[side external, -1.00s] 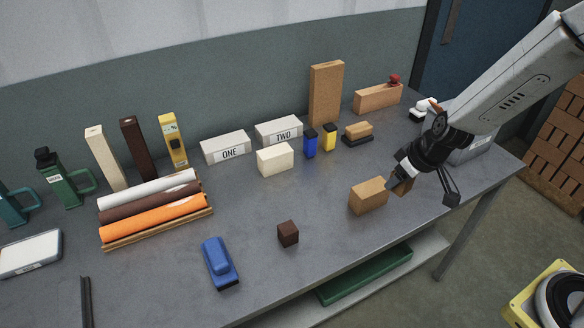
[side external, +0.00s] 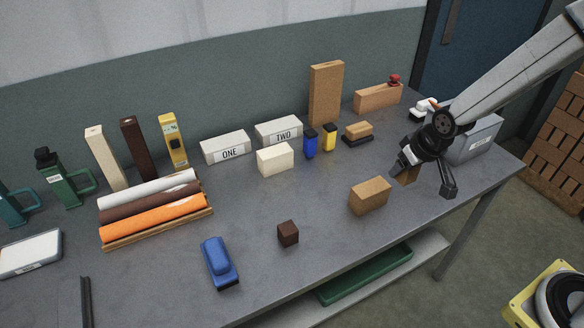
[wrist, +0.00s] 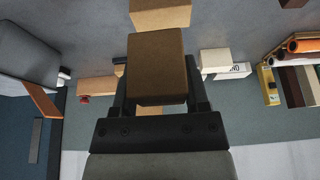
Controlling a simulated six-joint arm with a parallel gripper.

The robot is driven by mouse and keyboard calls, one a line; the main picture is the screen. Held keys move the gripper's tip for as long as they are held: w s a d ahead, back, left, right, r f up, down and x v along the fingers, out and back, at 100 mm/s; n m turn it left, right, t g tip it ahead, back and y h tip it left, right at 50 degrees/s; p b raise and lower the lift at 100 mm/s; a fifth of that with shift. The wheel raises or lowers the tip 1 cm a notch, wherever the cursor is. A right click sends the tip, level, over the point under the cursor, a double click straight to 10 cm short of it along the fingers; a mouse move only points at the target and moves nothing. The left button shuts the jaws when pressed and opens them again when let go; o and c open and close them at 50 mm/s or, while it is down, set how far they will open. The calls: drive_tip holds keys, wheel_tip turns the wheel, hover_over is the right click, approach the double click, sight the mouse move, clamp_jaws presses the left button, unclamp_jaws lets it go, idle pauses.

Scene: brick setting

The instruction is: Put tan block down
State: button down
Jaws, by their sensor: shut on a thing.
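My gripper (side external: 422,172) is over the right part of the grey table and shut on a tan block (side external: 407,175). In the wrist view the held tan block (wrist: 157,66) sits between the two dark fingers of my gripper (wrist: 158,90). In the side view the fingers partly hide it. I cannot tell whether the block touches the tabletop. A second tan block (side external: 369,196) lies on the table, left of and nearer the camera than my gripper. Its edge also shows at the top of the wrist view (wrist: 160,15).
A grey box (side external: 478,140) stands close behind my gripper. A tan block on a dark base (side external: 358,131), a cream block (side external: 275,159) and a small dark brown block (side external: 288,233) stand to the left. The table is clear around the second tan block.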

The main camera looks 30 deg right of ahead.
drive_tip(key=shift+r, duration=0.1)
wheel_tip(320, 180, up, 5)
drive_tip(key=shift+r, duration=0.1)
drive_tip(key=shift+s+a+f, duration=0.1)
drive_tip(key=shift+a+f, duration=0.05)
drive_tip(key=shift+f, duration=0.05)
drive_tip(key=s+a+n+g+y, duration=0.45)
drive_tip(key=a+n, duration=0.75)
drive_tip(key=n, duration=0.6)
wheel_tip(320, 180, down, 7)
drive_tip(key=s, duration=0.1)
drive_tip(key=shift+r, duration=0.2)
idle(0.3)
drive_tip(key=shift+a, duration=0.1)
